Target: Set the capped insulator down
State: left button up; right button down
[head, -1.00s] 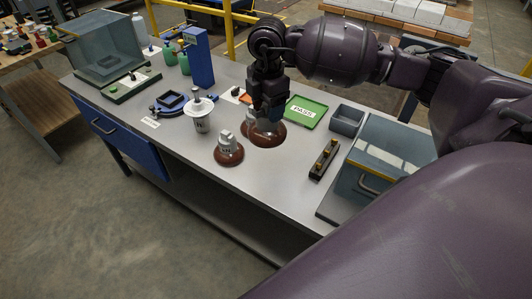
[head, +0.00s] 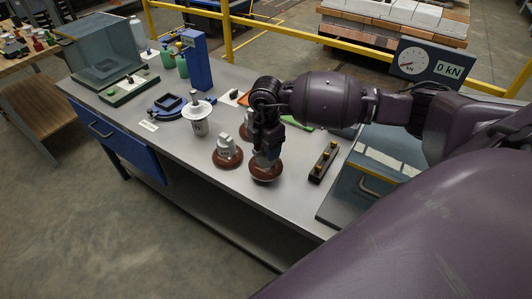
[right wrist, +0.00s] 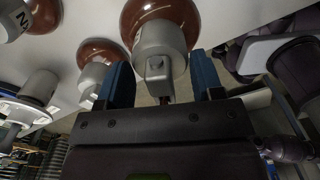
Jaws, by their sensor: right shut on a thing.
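My right gripper (head: 267,150) points down over the bench and is shut on the grey cap of an insulator with a brown disc (head: 265,173). The right wrist view shows the grey cap (right wrist: 162,58) between the two blue fingers, with the brown disc beyond. I cannot tell whether the disc touches the bench. A second brown insulator with a grey cap (head: 227,155) stands just left of it. A third brown insulator (head: 244,132) stands behind, partly hidden by my gripper. My left gripper is not in view.
A white-disc insulator (head: 197,112) stands further left. A dark block with brass pegs (head: 323,162) lies to the right, beside a glass-topped box (head: 372,185). My arm mostly hides the green tray (head: 298,124). A gauge (head: 428,63) reads 0 kN.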

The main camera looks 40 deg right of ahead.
notch_tip(320, 180, down, 3)
jog(key=shift+r, duration=0.1)
dwell(0.3)
jog(key=shift+c, duration=1.3)
grip_release()
jog(key=shift+f, duration=0.2)
jog(key=shift+r, duration=0.15)
notch_tip(320, 180, up, 11)
jog(key=shift+f, duration=0.2)
jog(key=shift+r, duration=0.65)
